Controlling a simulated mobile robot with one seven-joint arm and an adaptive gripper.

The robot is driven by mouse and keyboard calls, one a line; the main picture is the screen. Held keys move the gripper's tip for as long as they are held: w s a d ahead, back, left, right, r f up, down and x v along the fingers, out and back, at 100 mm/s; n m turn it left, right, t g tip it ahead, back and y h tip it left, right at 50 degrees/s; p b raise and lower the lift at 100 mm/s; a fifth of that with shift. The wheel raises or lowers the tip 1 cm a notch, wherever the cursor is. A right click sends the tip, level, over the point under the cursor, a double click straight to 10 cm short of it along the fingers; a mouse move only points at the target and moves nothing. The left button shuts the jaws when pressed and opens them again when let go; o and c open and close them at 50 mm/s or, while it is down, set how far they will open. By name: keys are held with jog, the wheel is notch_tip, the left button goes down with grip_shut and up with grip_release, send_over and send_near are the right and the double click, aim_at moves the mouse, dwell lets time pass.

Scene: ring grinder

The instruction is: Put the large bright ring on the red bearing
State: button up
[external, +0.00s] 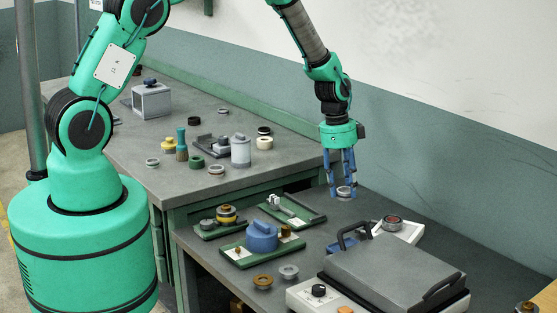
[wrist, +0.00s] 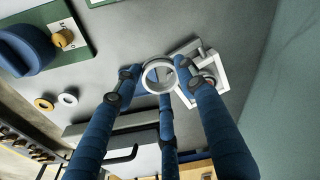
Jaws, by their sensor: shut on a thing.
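My gripper (external: 343,190) has blue fingers pointing down, and it is shut on a large bright ring (external: 345,192). In the wrist view the bright ring (wrist: 145,77) is a pale circle held between the fingertips of my gripper (wrist: 158,78). The red bearing (external: 392,219) sits on a white plate (external: 408,232), in front and to the right of my gripper. In the wrist view a finger partly covers the white plate (wrist: 187,97) and the bearing. The held ring is apart from the bearing, to its left in both views.
A grey-lidded machine (external: 395,270) with a black handle fills the front right. A brown ring (external: 262,281) and a grey ring (external: 289,271) lie left of it. Green trays (external: 240,257) with fixtures stand to the left. Loose parts cover the far bench (external: 185,105).

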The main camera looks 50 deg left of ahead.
jog(key=s+d+m, duration=0.2)
jog(key=s+d, duration=0.4)
jog(key=d, duration=0.1)
jog(key=shift+d+f, duration=0.15)
jog(key=shift+f, duration=0.2)
jog(key=shift+w, duration=0.15)
jog(key=p, duration=0.1)
send_over(393, 220)
jog(key=shift+a+f, duration=0.3)
jog(key=shift+f, duration=0.45)
jog(key=shift+f+p, duration=0.4)
jog(key=shift+f, duration=1.35)
jog(key=shift+f, duration=0.1)
